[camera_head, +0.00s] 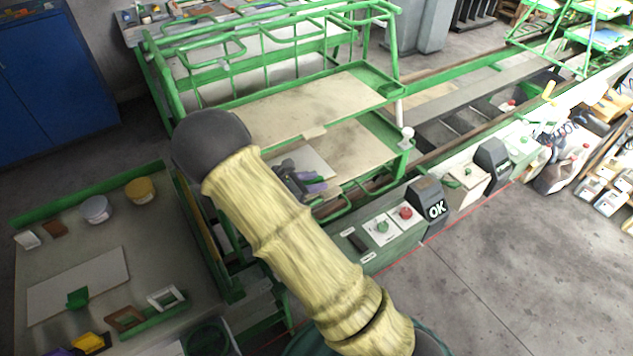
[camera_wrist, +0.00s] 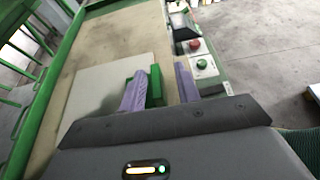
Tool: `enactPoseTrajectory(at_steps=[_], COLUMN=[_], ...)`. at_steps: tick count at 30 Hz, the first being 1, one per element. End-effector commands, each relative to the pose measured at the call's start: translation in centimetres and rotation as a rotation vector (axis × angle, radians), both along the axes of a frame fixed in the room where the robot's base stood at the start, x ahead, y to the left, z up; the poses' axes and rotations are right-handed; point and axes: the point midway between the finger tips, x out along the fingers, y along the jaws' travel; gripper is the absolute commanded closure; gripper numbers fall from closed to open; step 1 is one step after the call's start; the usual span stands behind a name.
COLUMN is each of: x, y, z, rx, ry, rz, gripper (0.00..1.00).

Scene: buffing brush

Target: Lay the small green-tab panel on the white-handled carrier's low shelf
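The small pale panel (camera_wrist: 100,92) with its green tab (camera_wrist: 155,86) appears flat over the low shelf (camera_wrist: 75,60) in the wrist view. In the head view the panel (camera_head: 318,160) shows beyond my gripper, over the low shelf (camera_head: 365,152) of the green carrier, which has a white handle (camera_head: 407,133) at its right corner. My gripper (camera_head: 312,186) has purple fingers, one on each side of the tab (camera_wrist: 162,88). The left finger is close to the tab; a gap shows before the right finger. Whether the panel fully touches the shelf is unclear.
The carrier's upper shelf (camera_head: 310,105) is just above and behind my gripper. A control box with red and green buttons (camera_head: 393,222) and an OK sign (camera_head: 436,209) stands in front. A table at left holds a larger panel (camera_head: 100,270) with a green tab.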

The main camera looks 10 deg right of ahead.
Motion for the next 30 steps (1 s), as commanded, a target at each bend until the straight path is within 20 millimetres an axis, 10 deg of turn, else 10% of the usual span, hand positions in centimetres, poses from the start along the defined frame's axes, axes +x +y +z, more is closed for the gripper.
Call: enactPoseTrajectory(at_steps=[15, 30], x=[-2.6, -3.1], y=[8.0, 9.4], z=[3.5, 4.0], rx=[0.003, 0.000], ry=[-0.001, 0.002], rz=[-0.005, 0.002], gripper=[0.68, 0.68])
